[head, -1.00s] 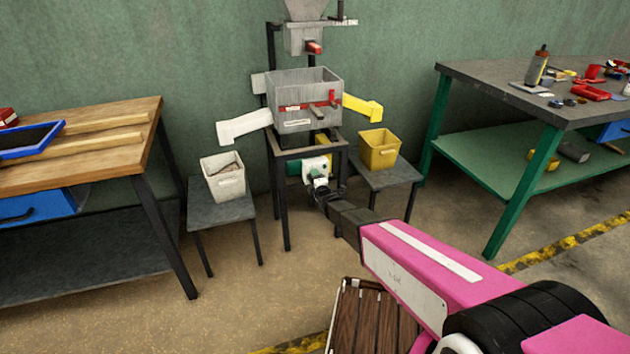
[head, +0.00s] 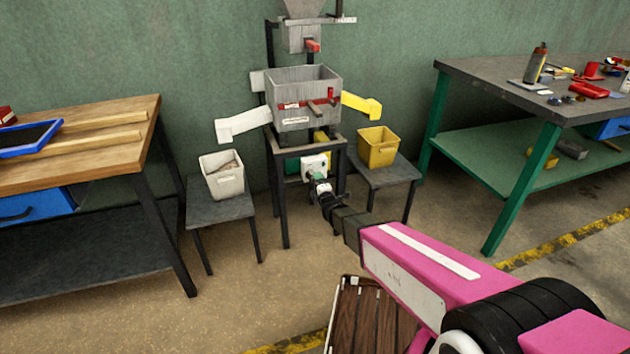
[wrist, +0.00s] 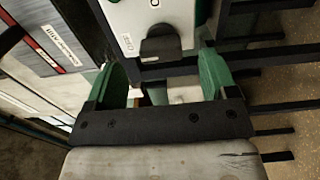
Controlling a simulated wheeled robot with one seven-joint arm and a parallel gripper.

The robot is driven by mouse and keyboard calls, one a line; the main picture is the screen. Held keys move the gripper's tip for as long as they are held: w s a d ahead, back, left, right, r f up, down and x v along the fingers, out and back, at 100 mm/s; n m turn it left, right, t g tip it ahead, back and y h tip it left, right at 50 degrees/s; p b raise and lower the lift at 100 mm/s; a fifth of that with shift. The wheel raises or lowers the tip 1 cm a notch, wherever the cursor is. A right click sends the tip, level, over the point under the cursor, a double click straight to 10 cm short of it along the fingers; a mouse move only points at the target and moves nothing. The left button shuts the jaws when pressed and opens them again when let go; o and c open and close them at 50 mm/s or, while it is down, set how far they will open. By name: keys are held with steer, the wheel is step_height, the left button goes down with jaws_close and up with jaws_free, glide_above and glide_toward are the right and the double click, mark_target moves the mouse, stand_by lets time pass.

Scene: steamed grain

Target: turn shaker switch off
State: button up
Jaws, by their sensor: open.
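The shaker (head: 303,95) is a grey box machine with a red stripe on a dark metal stand. Its switch box (head: 314,163) is white and sits low on the stand; it also shows at the top of the wrist view (wrist: 128,18). The switch knob (wrist: 160,47) is dark and sticks out from the box. My gripper (head: 320,180) is just in front of and below the switch box. In the wrist view my gripper (wrist: 162,72) has its green fingers wide apart and empty, with the knob just beyond the gap. I cannot tell the knob's setting.
A white bin (head: 223,178) stands on the left stool and a yellow bin (head: 378,150) on the right one. A wooden workbench (head: 85,140) is at left and a green-framed bench (head: 540,95) at right. Dark stand bars lie close around my gripper.

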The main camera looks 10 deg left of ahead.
steer(key=v, duration=0.5)
steer(key=shift+s, duration=0.2)
steer(key=shift+d, duration=0.15)
steer(key=s+d+m+g+h, duration=0.2)
steer(key=d+m+g+h, duration=0.85)
steer(key=d, duration=1.25)
steer(key=s+d+r+m+g, duration=0.2)
steer(key=s+d+m, duration=0.5)
steer(key=s+d+r+m+g, duration=0.2)
steer(key=s+d+r+m, duration=0.1)
steer(key=s+d+m, duration=0.4)
steer(key=shift+d+y, duration=0.45)
steer(key=shift+d, duration=0.05)
steer(key=shift+r+g, duration=0.15)
steer(key=shift+g, duration=0.1)
